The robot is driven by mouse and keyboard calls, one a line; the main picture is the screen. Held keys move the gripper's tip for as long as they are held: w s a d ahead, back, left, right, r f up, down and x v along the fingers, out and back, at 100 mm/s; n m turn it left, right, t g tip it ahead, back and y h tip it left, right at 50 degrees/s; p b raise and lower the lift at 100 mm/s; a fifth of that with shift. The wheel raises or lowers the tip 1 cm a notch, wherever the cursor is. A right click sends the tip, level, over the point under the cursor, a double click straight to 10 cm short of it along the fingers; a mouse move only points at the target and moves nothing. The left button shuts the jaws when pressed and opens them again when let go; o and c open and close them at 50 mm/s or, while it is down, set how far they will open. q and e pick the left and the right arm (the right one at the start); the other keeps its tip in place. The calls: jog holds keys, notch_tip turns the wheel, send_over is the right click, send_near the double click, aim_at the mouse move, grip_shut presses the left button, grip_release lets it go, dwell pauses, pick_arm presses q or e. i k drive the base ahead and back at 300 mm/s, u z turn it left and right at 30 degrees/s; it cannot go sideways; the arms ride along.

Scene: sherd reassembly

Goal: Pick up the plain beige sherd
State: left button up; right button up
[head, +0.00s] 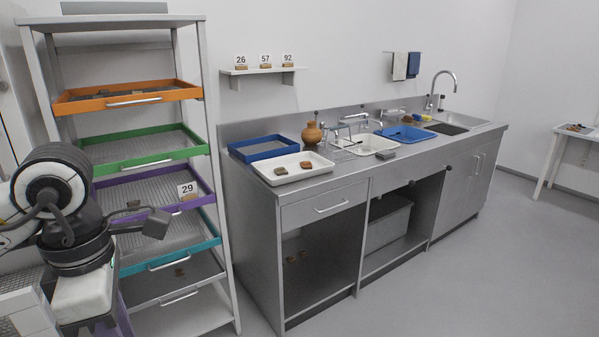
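I cannot pick out a plain beige sherd for certain at this size. Two small sherds lie apart in the white tray on the steel counter: a greyish-olive one (280,171) on the left and a reddish-brown one (306,165) on the right. The white tray (318,177) is shallow. My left gripper (146,213) is at the left, in front of the drawer rack and well away from the tray. Its dark finger pads show, but the gap between them is unclear. I see nothing held in it. My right gripper is out of view.
A rack holds orange (128,101), green (150,162), purple and teal trays; a card "29" (187,190) stands at the purple one. Floor to the right is clear.

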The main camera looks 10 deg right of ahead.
aim_at(280, 171)
jog(key=z, duration=0.1)
jog(key=i, duration=1.65)
jog(key=z, duration=0.55)
